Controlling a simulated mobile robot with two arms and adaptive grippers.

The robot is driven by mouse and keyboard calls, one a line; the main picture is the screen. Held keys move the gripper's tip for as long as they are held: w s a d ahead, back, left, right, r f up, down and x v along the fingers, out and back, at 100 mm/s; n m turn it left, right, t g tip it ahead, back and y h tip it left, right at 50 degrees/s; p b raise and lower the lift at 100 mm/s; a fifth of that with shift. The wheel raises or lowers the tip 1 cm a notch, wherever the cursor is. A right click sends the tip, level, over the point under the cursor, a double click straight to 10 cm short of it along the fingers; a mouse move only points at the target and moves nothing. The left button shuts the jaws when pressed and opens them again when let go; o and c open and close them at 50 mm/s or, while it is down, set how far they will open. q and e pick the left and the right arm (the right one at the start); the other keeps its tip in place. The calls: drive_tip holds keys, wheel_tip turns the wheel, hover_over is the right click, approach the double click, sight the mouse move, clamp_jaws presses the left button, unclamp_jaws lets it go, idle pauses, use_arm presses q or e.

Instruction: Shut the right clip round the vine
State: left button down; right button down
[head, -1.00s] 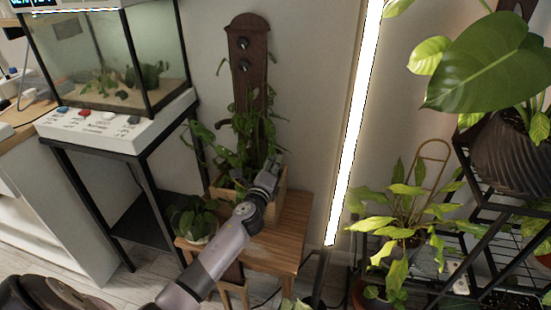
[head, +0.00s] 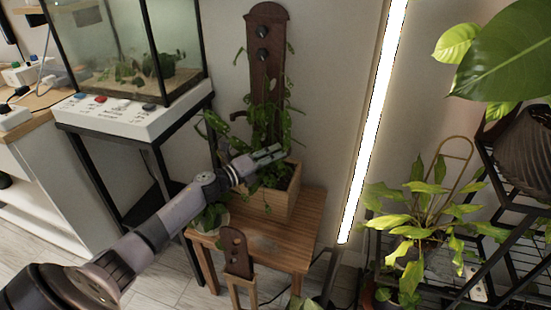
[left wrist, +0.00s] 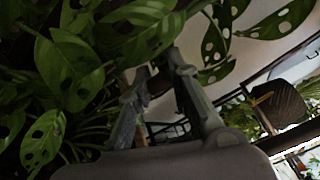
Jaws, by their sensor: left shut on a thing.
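The vine (head: 281,119) climbs a dark brown board (head: 266,70) that rises from a wooden planter box (head: 283,205). Its holed leaves (left wrist: 75,75) fill the left of the left wrist view. My left gripper (head: 276,154) is in front of the board's lower part, among the leaves. In the left wrist view its fingers (left wrist: 160,78) are close together, with a narrow gap. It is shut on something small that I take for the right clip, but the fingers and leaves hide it. I cannot tell whether the clip surrounds the vine. My right gripper is not in view.
The planter stands on a small wooden table (head: 300,240), with a low potted plant (head: 212,216) beside it. A glass tank (head: 130,50) stands at the left. A bright light tube (head: 372,125) and a plant rack (head: 500,200) stand to the right.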

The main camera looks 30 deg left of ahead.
use_arm(q)
drive_tip(key=shift+a+f, duration=0.1)
drive_tip(key=shift+f, duration=0.1)
drive_tip(key=c, duration=1.6)
unclamp_jaws()
drive_tip(key=shift+c, duration=0.2)
drive_tip(key=shift+o, duration=0.8)
drive_tip(key=shift+r, duration=0.1)
drive_tip(key=v, duration=1.2)
